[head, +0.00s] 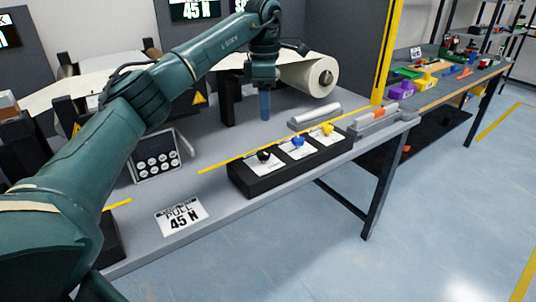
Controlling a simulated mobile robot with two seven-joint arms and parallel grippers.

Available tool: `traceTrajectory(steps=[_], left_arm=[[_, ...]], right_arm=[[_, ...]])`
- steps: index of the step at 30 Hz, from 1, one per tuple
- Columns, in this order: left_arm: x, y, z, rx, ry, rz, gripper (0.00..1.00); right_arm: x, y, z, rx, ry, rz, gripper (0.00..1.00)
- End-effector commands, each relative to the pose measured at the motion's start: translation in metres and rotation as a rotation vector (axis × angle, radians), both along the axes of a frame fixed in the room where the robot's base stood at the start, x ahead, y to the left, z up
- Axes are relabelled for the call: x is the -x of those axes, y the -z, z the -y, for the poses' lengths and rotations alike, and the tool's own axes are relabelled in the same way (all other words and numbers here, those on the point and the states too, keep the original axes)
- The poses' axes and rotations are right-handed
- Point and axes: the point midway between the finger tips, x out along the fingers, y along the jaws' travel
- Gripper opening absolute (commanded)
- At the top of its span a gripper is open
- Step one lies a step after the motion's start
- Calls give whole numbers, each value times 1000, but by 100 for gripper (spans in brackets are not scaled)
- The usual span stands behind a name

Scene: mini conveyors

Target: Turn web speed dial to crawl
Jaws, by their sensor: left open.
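A long black control box (252,186) near the table's front edge carries three dials on white plates: a black knob (263,156), a blue knob (298,141) and a yellow knob (328,129). The plate lettering is too small to read, so I cannot tell which is the web speed dial or where each points. My left gripper (265,108) points down above the grey table, behind the box and apart from the knobs. It is open, seen nearly edge-on. My right gripper is out of view.
A white paper roll (310,75) stands behind the gripper. A yellow strip (262,152) runs behind the dials. A "45 N" card (181,216) and a panel of round buttons (157,161) are at left. A bench with coloured parts (432,77) stands at right.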

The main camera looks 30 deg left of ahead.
Motion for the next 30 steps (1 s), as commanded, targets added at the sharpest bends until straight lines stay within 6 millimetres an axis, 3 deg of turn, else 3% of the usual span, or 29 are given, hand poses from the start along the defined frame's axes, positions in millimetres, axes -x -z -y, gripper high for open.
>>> traceTrajectory(steps=[5, 21, 30], left_arm=[[3, 6, -8, -23, -11, -7, 54], [3, 108, -7, -18, -9, -5, 54], [2, 126, -7, -18, -8, -3, 54]], right_arm=[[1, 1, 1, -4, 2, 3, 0], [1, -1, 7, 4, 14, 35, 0], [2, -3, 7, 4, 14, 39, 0]])
